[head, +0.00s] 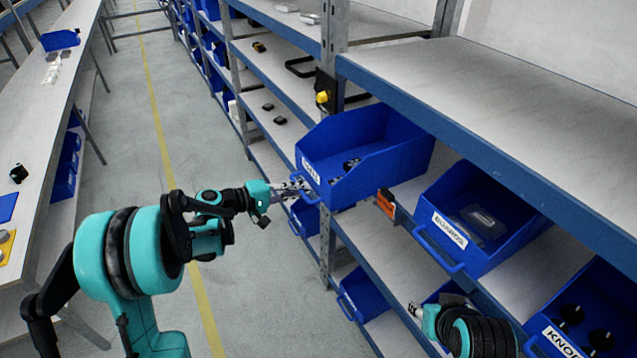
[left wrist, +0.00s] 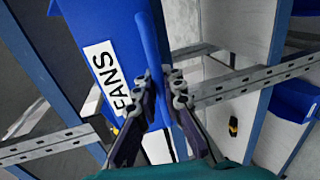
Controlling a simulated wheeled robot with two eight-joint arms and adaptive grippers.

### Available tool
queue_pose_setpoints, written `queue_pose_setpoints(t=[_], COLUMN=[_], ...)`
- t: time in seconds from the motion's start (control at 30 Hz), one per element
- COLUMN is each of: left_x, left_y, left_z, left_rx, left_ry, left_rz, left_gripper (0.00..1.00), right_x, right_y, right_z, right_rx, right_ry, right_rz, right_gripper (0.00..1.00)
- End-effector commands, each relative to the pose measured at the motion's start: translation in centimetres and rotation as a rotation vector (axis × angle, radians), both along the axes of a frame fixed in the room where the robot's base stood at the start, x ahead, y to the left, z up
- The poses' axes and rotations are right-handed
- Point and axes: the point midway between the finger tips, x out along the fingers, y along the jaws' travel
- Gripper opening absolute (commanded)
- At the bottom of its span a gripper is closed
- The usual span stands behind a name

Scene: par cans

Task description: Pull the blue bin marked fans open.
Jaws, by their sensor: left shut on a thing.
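The blue bin marked FANS (head: 345,183) sticks out past the front edge of its shelf, and a few dark items show inside. Its white label reads FANS in the left wrist view (left wrist: 108,82). My left gripper (head: 297,188) is shut on the handle (left wrist: 156,60) at the bin's front, with a finger on each side of it in the left wrist view. My right gripper (head: 415,311) is low at the lower right, apart from the bin, and its fingers are too small to tell open from shut.
A blue bin marked BOARDS (head: 495,230) and one marked KNOBS (head: 557,340) sit to the right. An orange tag (head: 386,204) hangs at the shelf edge beside the FANS bin. A long table (head: 40,130) stands at left, with clear aisle floor (head: 220,110) between.

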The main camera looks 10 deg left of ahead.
Motion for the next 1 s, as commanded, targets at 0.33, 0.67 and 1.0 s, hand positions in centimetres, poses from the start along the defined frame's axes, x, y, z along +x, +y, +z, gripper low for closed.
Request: queue_pose_setpoints(t=[0.33, 0.67, 1.0], left_x=[-1.8, -1.8, -1.8], left_y=[2.3, 2.4, 2.4], left_z=[-0.1, -0.1, 0.0], left_rx=[0.001, 0.002, 0.001], left_ry=[0.0, 0.001, 0.001], left_rz=[-0.001, -0.002, -0.001], left_gripper=[0.0, 0.0, 0.19], right_x=[0.0, 0.0, 0.0], right_y=[0.0, 0.0, 0.0], right_z=[-0.1, -0.1, -0.1], right_rx=[0.0, 0.0, 0.0], right_ry=[0.0, 0.0, 0.0], right_rz=[0.0, 0.0, 0.0], right_gripper=[0.4, 0.4, 0.4])
